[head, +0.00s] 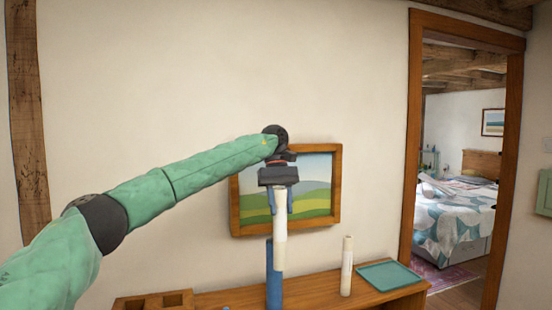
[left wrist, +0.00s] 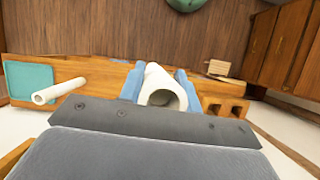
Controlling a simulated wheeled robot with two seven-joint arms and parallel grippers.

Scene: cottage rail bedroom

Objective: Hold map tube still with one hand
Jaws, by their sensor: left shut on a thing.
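My left gripper (head: 280,208) is high above the wooden shelf top, its blue fingers pointing down. It is shut on a cream tube (head: 280,240), which hangs nearly upright with its lower end above the shelf. In the left wrist view the tube's open round end (left wrist: 163,97) shows between the two blue fingers (left wrist: 160,78). A blue tube (head: 273,280) stands upright on the shelf, partly hidden behind the held tube. A second cream tube (head: 347,267) stands alone to the right. I cannot tell from looks which one is called the map tube. My right gripper is not in view.
The wooden shelf top (head: 310,287) carries a teal tray (head: 389,275) at the right and a wooden block with square openings (head: 153,301) at the left. A framed landscape picture (head: 318,190) hangs on the wall behind my gripper. A doorway opens at right.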

